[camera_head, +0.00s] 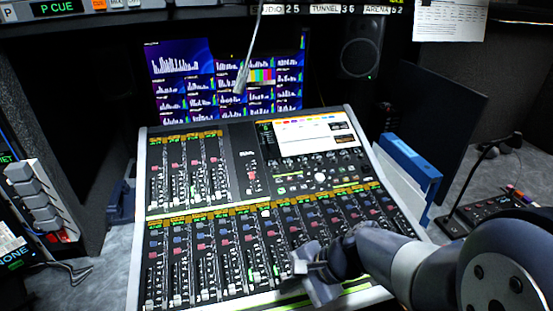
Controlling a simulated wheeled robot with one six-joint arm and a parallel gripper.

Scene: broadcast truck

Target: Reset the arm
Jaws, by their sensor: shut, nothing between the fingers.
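My gripper (312,270) is over the lower middle of the audio mixing console (344,113), close above its fader rows. It is shut and empty. My arm (410,262) reaches in from the lower right and hides the console's lower right corner. I cannot tell whether the fingertips touch the faders beneath them.
A gooseneck microphone (239,86) hangs over the console's back edge before a monitor (177,65). A blue-edged holder (411,162) and a small control box (490,212) stand at the right. Grey switches (33,195) are at the left. A speaker (361,47) is behind.

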